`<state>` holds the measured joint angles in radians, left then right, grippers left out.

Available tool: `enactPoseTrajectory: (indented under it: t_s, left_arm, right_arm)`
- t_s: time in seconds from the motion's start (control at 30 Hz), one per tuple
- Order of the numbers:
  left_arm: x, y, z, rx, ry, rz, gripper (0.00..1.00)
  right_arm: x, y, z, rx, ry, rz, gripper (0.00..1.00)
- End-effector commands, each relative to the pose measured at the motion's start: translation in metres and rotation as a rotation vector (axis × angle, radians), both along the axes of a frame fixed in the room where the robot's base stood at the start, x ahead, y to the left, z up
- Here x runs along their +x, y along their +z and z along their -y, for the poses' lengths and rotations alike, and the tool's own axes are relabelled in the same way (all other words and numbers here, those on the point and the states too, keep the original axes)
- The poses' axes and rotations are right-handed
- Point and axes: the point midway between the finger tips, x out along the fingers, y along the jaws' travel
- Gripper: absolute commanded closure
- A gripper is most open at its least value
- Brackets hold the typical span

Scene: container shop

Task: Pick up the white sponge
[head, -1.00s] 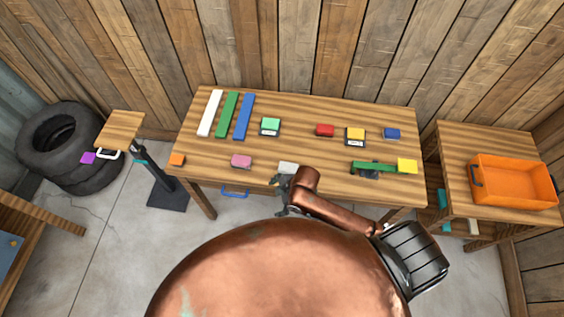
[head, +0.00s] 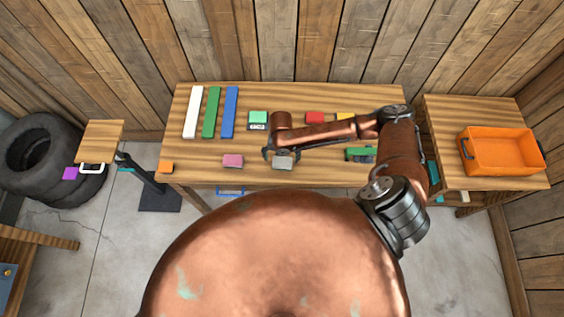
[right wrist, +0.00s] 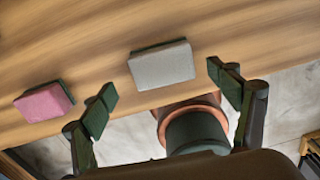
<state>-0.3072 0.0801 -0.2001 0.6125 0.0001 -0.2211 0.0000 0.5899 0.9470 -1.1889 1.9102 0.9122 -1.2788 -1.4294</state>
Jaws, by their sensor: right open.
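The white sponge (head: 283,162) looks light grey-white on top with a dark green underside. It lies on the wooden table (head: 320,178) near its front edge. In the right wrist view the sponge (right wrist: 162,65) sits ahead of and between the two spread fingers. My right gripper (head: 281,152) is open and empty, at the sponge and partly covering its far side in the head view; its fingers also show in the right wrist view (right wrist: 165,95). I cannot tell whether a finger touches the sponge. My left gripper is not in view.
A pink sponge (head: 233,160) lies to the left, also in the right wrist view (right wrist: 45,101). White, green and blue strips (head: 211,112) lie at the back left. A green-topped block (head: 258,118) and a red block (head: 314,118) lie behind. An orange crate (head: 500,168) stands on the right table.

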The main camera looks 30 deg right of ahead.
Motion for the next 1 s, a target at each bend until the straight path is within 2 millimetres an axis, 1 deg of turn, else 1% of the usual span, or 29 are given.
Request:
enactPoseTrajectory:
  t_s: [0.1, 0.2, 0.3, 0.43, 0.57, 0.67, 1.0]
  left_arm:
    - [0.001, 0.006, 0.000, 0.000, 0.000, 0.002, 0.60]
    - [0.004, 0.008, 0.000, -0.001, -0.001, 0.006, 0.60]
    - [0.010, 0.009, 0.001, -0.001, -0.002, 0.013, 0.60]
    - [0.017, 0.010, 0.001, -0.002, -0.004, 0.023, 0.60]
    - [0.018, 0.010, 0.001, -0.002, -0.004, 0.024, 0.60]
    - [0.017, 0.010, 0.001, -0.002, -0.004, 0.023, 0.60]
    - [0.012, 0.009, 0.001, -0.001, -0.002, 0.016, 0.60]
  right_arm:
    - [-0.001, -0.017, 0.003, 0.000, -0.003, -0.004, 0.18]
    - [-0.001, -0.031, 0.005, 0.000, -0.003, -0.001, 0.18]
    - [-0.001, -0.041, 0.005, 0.000, -0.003, -0.001, 0.18]
    - [-0.001, -0.045, 0.006, -0.001, -0.004, 0.000, 0.18]
    - [-0.001, -0.045, 0.006, -0.001, -0.004, 0.001, 0.18]
    - [-0.001, -0.045, 0.006, -0.001, -0.005, 0.001, 0.24]
    - [-0.001, -0.045, 0.006, 0.000, -0.005, 0.000, 0.47]
